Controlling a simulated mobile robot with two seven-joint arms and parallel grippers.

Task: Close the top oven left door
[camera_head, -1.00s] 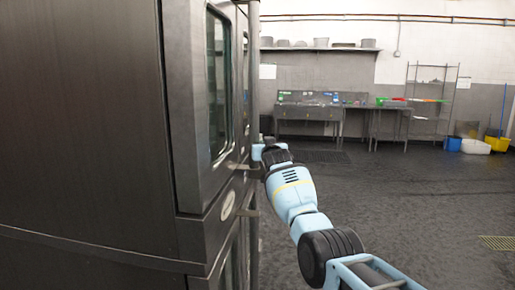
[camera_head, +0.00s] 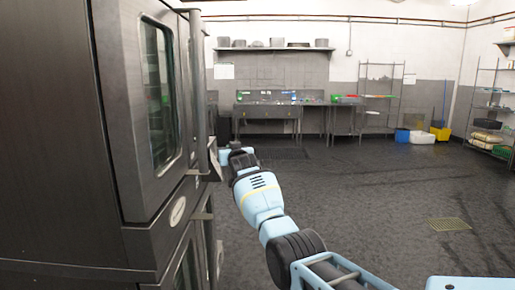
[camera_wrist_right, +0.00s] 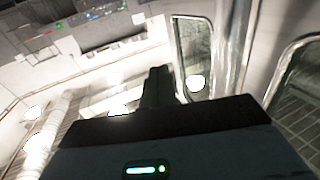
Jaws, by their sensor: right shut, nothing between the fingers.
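The steel oven stack (camera_head: 45,130) fills the left side of the head view. The top oven's near door has a dark glass window (camera_head: 160,95) and shows at a steep angle. A tall vertical handle bar (camera_head: 198,85) stands at its far side. I cannot tell how far the door is from its frame. My right gripper (camera_head: 222,156) is just right of the bar, at the height of the top oven's lower edge; contact is unclear. In the right wrist view its fingers (camera_wrist_right: 158,86) are together and empty, left of a shiny vertical bar (camera_wrist_right: 232,50). My left gripper is out of view.
The lower oven (camera_head: 185,265) sits below the top one. Dark floor (camera_head: 370,200) is open to the right. A steel counter (camera_head: 268,112) stands at the back wall, with bins (camera_head: 422,137) and a wire rack (camera_head: 490,105) at the right.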

